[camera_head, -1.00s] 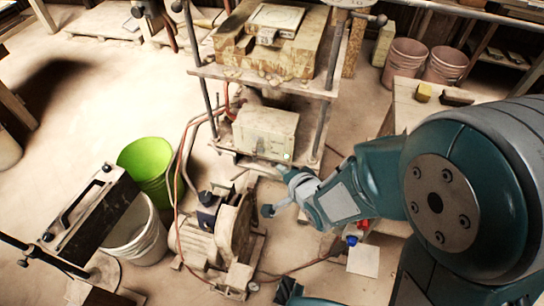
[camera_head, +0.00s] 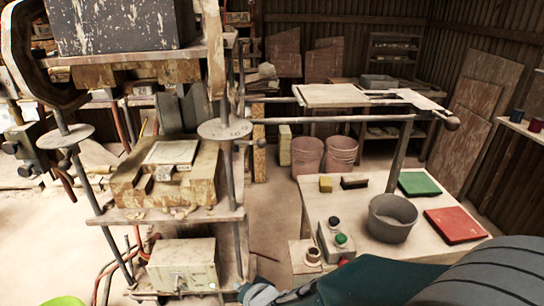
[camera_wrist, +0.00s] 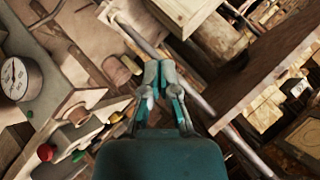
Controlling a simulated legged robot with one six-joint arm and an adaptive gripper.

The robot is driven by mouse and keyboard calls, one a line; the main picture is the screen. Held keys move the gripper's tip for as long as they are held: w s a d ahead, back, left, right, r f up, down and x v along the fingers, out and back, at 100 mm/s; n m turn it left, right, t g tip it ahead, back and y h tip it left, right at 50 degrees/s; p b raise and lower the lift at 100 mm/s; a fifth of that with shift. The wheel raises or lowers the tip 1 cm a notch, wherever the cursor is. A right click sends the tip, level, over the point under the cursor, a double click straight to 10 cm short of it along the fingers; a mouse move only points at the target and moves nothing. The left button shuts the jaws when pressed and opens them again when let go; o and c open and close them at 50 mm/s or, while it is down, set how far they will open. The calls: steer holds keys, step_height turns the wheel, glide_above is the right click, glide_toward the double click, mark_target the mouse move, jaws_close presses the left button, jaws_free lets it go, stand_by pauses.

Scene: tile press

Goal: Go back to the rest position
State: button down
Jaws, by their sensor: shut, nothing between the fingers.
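My gripper (camera_wrist: 160,88) is shut and empty in the wrist view, its two fingers together. It points at open space between a wooden block and metal rods. In the head view, part of my arm (camera_head: 262,292) shows at the bottom, low beside the press's lower shelf; the fingertips are not clear there. The tile press (camera_head: 165,214) stands at left, with wooden shelves on metal posts. A pale tile mould (camera_head: 172,152) sits on its middle shelf.
A work table (camera_head: 310,205) at right holds a grey bucket (camera_head: 391,222), a green tray (camera_head: 419,184), a red tray (camera_head: 455,225) and a button box (camera_head: 337,240). A cream box (camera_head: 183,268) sits on the press's lower shelf. Pink buckets (camera_head: 308,156) stand behind.

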steer(key=s+d+r+n+h, duration=0.1)
steer(key=d+r+h, duration=0.2)
steer(key=d+r, duration=0.3)
steer(key=s+d+r+n+h, duration=0.1)
steer(key=d+r+h, duration=0.15)
steer(key=d, duration=0.65)
steer(key=s+d+r+n+g, duration=0.1)
steer(key=s+d+r, duration=0.2)
steer(key=s+d, duration=0.1)
steer(key=s+d+r+g+h, duration=0.1)
steer(key=s+d+r+g, duration=0.1)
steer(key=s, duration=0.5)
steer(key=shift+s+d+r+n, duration=0.3)
steer(key=shift+d+r+n, duration=0.15)
steer(key=shift+d, duration=0.4)
